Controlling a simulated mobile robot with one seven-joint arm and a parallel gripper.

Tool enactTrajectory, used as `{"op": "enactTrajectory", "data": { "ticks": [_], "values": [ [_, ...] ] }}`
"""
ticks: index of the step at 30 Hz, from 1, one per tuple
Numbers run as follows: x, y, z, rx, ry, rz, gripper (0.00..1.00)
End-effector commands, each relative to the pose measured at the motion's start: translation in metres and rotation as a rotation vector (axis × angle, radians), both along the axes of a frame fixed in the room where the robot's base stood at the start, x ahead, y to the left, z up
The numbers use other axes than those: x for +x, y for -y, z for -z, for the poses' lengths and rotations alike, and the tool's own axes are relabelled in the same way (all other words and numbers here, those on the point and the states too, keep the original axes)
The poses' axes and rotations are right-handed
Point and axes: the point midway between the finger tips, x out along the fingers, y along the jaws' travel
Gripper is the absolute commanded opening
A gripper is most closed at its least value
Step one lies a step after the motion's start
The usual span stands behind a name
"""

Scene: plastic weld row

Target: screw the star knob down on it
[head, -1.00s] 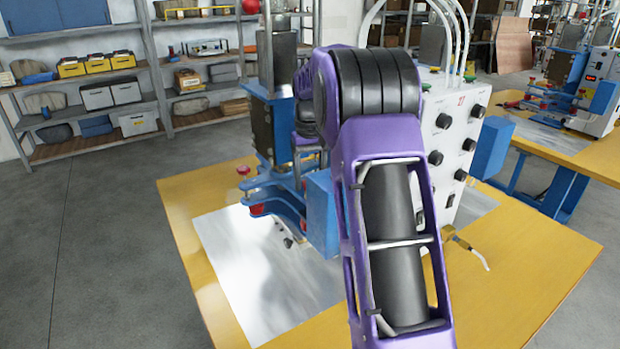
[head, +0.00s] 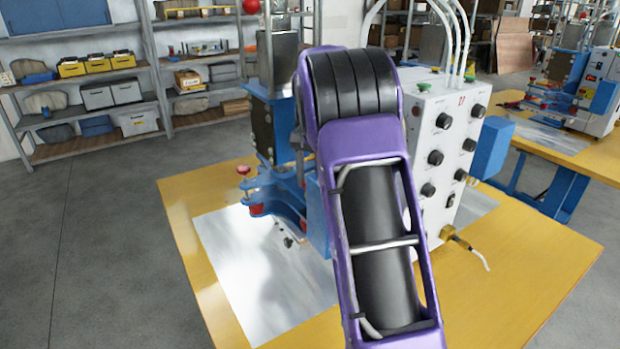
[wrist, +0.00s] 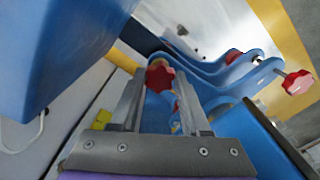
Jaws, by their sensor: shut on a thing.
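In the wrist view a red star knob (wrist: 159,75) sits between the tips of my gripper (wrist: 160,85), which is shut on it. The knob is close to a blue part of the welding machine; how far it is threaded is hidden. Blue clamp arms (wrist: 215,70) reach out to the right, with another red knob (wrist: 297,82) on a metal stud and a partly hidden red one (wrist: 233,56) between them. In the head view my purple arm hides the gripper and the held knob. Two red knobs (head: 243,170) (head: 256,209) show at the blue clamp (head: 275,198).
The machine's white control box (head: 440,150) stands right of my arm. A large blue block (wrist: 60,50) fills the wrist view's upper left. The yellow table (head: 530,270) bears a shiny metal sheet (head: 250,290), clear in front. Shelves (head: 140,80) stand behind.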

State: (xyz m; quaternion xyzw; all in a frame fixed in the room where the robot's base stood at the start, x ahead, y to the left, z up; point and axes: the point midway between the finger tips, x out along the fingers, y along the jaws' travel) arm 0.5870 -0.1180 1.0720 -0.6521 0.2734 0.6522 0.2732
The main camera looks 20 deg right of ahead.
Motion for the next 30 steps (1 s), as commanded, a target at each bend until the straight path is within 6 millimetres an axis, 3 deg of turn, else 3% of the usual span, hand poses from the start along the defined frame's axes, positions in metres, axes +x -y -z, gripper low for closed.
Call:
{"op": "enactTrajectory", "data": {
  "ticks": [3, 4, 9, 16, 19, 30],
  "values": [
    [0.0006, -0.0003, 0.0002, -0.001, 0.001, 0.17, 0.0],
    [0.0006, 0.0001, 0.0001, -0.001, 0.001, 0.194, 0.48],
    [0.0004, 0.0004, 0.0, -0.001, 0.001, 0.184, 0.78],
    [0.0003, 0.0001, 0.0, -0.001, 0.001, 0.182, 0.81],
    [0.0004, 0.0001, 0.0, -0.001, 0.001, 0.181, 0.99],
    [0.0006, 0.0001, -0.0074, 0.0, 0.001, 0.18, 1.0]
  ]
}}
